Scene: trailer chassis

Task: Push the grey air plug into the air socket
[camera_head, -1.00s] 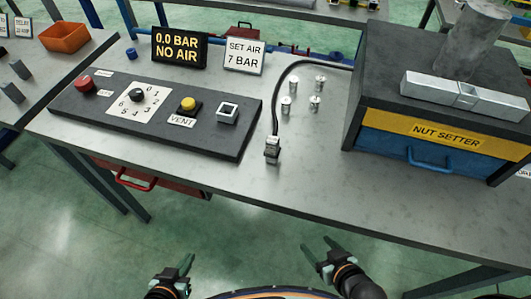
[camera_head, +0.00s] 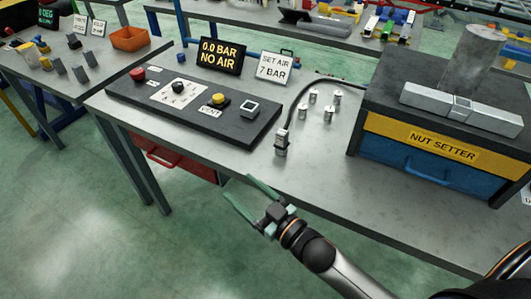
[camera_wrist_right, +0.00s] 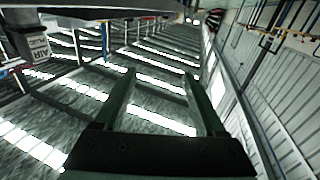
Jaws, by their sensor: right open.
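The grey air plug (camera_head: 282,143) stands at the end of a black hose (camera_head: 297,98), near the table's front edge. A grey block lettered "AIR" at the upper left of the right wrist view looks like the same plug (camera_wrist_right: 34,44). The air socket looks to be the pale-rimmed square (camera_head: 249,108) on the dark control panel, left of the plug. My right gripper (camera_head: 238,187) is open and empty, in front of the table edge, to the left of and nearer than the plug. Its spread fingers show in the right wrist view (camera_wrist_right: 159,75). My left gripper is out of view.
The dark panel (camera_head: 150,100) carries a red button, a dial and a yellow vent button. A display (camera_head: 220,56) reads 0.0 BAR NO AIR; a sign (camera_head: 273,67) reads SET AIR 7 BAR. Several small metal fittings (camera_head: 313,96) stand behind the plug. The nut setter box (camera_head: 440,140) is on the right.

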